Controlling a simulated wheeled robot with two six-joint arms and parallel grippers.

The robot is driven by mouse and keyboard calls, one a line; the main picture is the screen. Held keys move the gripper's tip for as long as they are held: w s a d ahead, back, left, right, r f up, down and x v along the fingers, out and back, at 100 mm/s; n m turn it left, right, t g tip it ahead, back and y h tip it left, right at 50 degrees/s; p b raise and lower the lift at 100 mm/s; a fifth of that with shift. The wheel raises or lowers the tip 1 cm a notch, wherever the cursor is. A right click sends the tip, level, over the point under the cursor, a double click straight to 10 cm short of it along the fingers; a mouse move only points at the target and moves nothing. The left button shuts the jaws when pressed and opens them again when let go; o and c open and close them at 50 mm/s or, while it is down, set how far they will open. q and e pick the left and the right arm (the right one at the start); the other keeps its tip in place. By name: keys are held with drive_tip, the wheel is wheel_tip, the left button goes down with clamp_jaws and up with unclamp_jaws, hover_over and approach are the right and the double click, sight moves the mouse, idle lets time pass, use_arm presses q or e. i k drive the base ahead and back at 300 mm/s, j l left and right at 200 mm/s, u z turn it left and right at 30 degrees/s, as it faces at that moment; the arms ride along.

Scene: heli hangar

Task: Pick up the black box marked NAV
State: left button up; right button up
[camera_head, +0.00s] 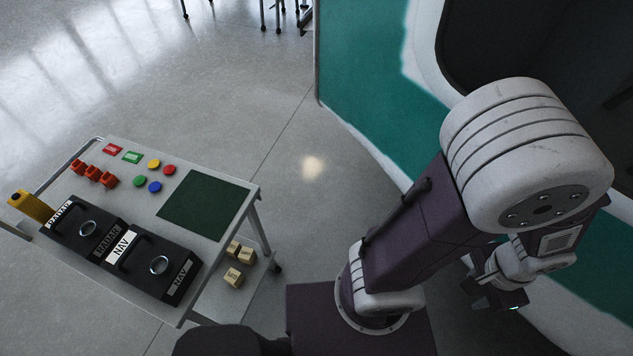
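The black box marked NAV (148,263) sits on the near edge of a grey cart at the lower left. It has a black handle, a round dial and white NAV labels on its top and front. Its left end is against or very close to a similar black box marked RADAR (82,226). My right gripper (496,293) is at the lower right, far from the box and off the cart. Its fingers are small and partly hidden, so I cannot tell whether they are open. My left gripper is not in view.
The cart top (185,239) also holds a dark green mat (206,206), red blocks (93,174), coloured discs (154,187) and a yellow device (32,206). Small wooden blocks (234,277) lie on the lower shelf. A green and white helicopter body (370,70) stands at the right.

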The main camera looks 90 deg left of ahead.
sight(160, 267)
drive_tip(key=j+z, duration=0.1)
drive_tip(key=z, duration=0.8)
drive_tip(key=j+z, duration=0.15)
drive_tip(key=z, duration=0.7)
drive_tip(key=k+z, duration=0.1)
drive_tip(key=z, duration=0.35)
drive_tip(key=j+z, duration=0.1)
drive_tip(key=z, duration=0.35)
drive_tip(key=k+z, duration=0.1)
drive_tip(key=z, duration=0.8)
drive_tip(key=k+z, duration=0.1)
drive_tip(key=z, duration=0.35)
drive_tip(key=k+l+z, duration=0.1)
drive_tip(key=z, duration=0.3)
drive_tip(key=l+z, duration=0.15)
drive_tip(key=z, duration=0.3)
drive_tip(key=k+l+z, duration=0.1)
drive_tip(key=z, duration=0.35)
drive_tip(key=l+z, duration=0.2)
drive_tip(key=z, duration=0.2)
